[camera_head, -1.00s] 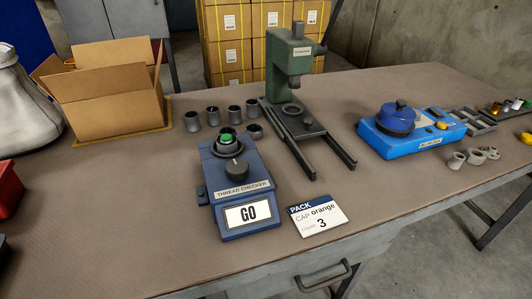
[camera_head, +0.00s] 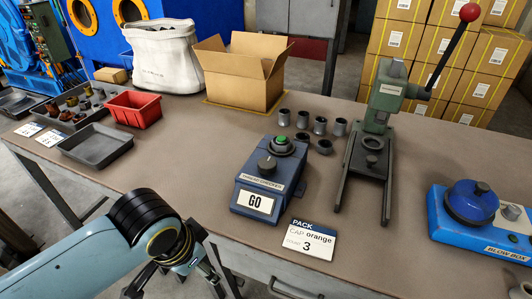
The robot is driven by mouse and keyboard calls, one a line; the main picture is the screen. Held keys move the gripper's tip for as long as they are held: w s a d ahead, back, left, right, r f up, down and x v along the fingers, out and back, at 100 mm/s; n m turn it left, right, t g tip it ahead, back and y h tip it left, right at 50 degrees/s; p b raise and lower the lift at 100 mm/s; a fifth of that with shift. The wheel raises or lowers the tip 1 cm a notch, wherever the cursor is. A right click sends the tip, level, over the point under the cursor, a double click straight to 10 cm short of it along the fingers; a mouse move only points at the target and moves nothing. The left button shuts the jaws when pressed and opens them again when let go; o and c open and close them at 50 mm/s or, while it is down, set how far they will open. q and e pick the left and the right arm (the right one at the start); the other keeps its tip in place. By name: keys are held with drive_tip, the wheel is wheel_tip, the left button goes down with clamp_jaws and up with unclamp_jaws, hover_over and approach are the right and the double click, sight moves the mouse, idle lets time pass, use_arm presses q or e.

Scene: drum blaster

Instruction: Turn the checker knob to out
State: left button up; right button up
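The thread checker (camera_head: 270,178) is a blue box on the table with a display reading GO. Its round black knob (camera_head: 267,165) sits on top, behind the display. A green-topped part (camera_head: 281,143) sits in the holder behind the knob. My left gripper (camera_head: 182,288) is at the lower left, in front of the table edge, with its black fingers spread apart. It is left of and nearer than the checker, not touching it. The fingertips are partly cut off by the bottom edge. My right gripper is not in view.
A green press (camera_head: 382,110) with a red-knobbed lever and a blue blow box (camera_head: 478,218) are to the right. Red bin (camera_head: 135,109) and cardboard box (camera_head: 240,75) stand left.

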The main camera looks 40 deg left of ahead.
use_arm(q)
wheel_tip(320, 180, up, 11)
drive_tip(key=w+p, duration=0.1)
drive_tip(key=w, duration=0.1)
drive_tip(key=m+t+h, duration=0.1)
drive_tip(key=m+h, duration=0.2)
drive_tip(key=m, duration=0.2)
approach(267, 162)
drive_tip(key=x, duration=0.9)
